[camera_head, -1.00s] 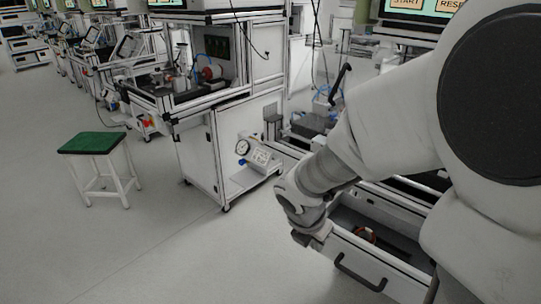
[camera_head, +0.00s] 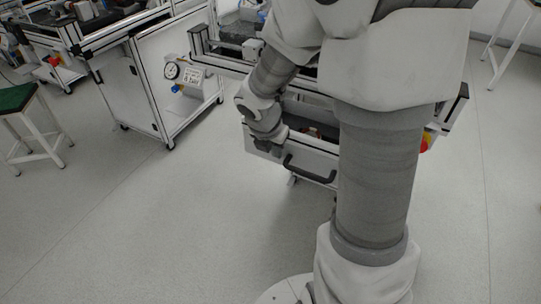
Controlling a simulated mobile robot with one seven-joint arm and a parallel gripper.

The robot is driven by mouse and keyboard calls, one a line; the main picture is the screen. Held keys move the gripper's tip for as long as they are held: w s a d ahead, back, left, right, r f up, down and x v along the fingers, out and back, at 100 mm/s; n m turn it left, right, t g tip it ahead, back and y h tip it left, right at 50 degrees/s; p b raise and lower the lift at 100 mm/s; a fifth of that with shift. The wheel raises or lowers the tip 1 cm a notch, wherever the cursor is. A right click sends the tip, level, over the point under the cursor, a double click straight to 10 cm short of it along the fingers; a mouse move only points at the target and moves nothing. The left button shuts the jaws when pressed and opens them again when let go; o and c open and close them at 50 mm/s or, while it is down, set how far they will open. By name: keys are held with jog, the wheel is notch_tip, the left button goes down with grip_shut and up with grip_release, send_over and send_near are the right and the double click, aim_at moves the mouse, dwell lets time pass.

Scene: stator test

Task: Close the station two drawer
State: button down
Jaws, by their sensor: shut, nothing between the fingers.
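The station's drawer (camera_head: 322,162) is white-fronted with a black bar handle (camera_head: 308,171). It stands out from the workstation, and part of its dark inside shows above the front panel. How far it is out is hard to tell, as my arm hides its right part. My gripper (camera_head: 263,147) is shut and empty at the left end of the drawer front, left of the handle. Whether it touches the panel cannot be told.
A neighbouring white station (camera_head: 150,75) with a pressure gauge (camera_head: 171,71) stands to the left. A green-topped stool (camera_head: 17,98) is at the far left. The floor in front is clear.

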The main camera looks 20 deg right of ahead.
jog(key=shift+w+d, duration=0.1)
dwell(0.3)
jog(key=w+d+p, duration=0.3)
jog(key=d, duration=0.1)
jog(key=w+d+p, duration=0.3)
jog(key=d+p, duration=0.1)
jog(key=w+d+p, duration=0.3)
jog(key=w+p, duration=0.1)
jog(key=shift+d+r, duration=0.2)
jog(key=shift+d, duration=0.2)
jog(key=shift+w+d+f+p, duration=0.2)
jog(key=shift+w+d+p, duration=0.35)
jog(key=shift+d, duration=0.1)
jog(key=shift+a, duration=0.15)
